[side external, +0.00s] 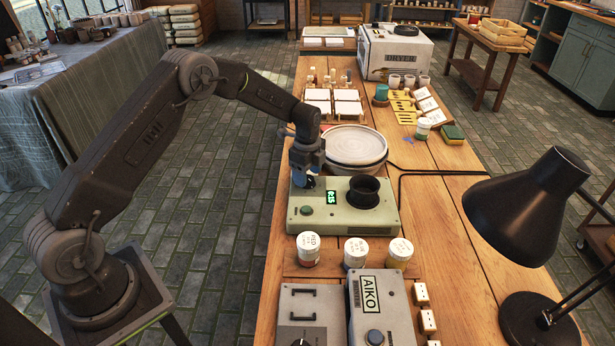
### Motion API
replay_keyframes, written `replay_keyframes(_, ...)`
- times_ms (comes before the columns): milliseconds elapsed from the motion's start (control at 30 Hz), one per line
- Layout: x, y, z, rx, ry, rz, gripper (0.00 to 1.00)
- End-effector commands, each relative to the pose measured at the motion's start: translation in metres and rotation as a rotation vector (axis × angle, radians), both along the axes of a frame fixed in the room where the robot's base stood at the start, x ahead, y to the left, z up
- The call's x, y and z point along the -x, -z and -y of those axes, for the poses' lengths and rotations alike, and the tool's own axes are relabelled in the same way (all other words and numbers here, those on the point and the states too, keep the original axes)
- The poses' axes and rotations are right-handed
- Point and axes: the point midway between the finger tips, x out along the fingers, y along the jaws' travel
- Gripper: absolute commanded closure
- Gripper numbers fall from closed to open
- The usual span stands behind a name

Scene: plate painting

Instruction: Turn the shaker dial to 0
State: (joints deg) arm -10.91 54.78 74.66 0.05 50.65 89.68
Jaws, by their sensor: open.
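The shaker looks to be the pale green box (350,218) on the wooden table. It has a black round cup holder (371,190) on top, a lit green display (332,198) whose digits are too small to read surely, and a green button (306,211) at its front left. My gripper (306,186) is over the left part of the box, pointing down, just left of the display. It is open. The dial is not clearly visible; my gripper may hide it. I cannot tell whether the fingers touch anything.
White stacked plates (356,146) stand right behind the box. Three lidded jars (356,252) stand in front of it, with a grey AIKO machine (378,305) nearer. A black lamp (525,205) stands at the right. A black cable (402,185) runs right of the box.

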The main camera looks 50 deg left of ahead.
Motion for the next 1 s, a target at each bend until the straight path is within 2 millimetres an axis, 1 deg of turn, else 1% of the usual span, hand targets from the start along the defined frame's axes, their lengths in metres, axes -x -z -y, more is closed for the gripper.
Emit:
replay_keyframes(33, -0.0002, 0.0057, 0.0000, 0.000, 0.000, 0.000, 0.37)
replay_keyframes(167, -0.0003, 0.0134, -0.0001, 0.000, 0.000, 0.001, 0.37)
replay_keyframes(467, -0.0004, 0.0152, -0.0001, 0.000, 0.000, 0.002, 0.37)
replay_keyframes(900, -0.0003, 0.0150, -0.0001, 0.000, 0.000, 0.002, 0.78)
replay_keyframes(1000, -0.0003, 0.0150, -0.0001, 0.000, 0.000, 0.002, 0.86)
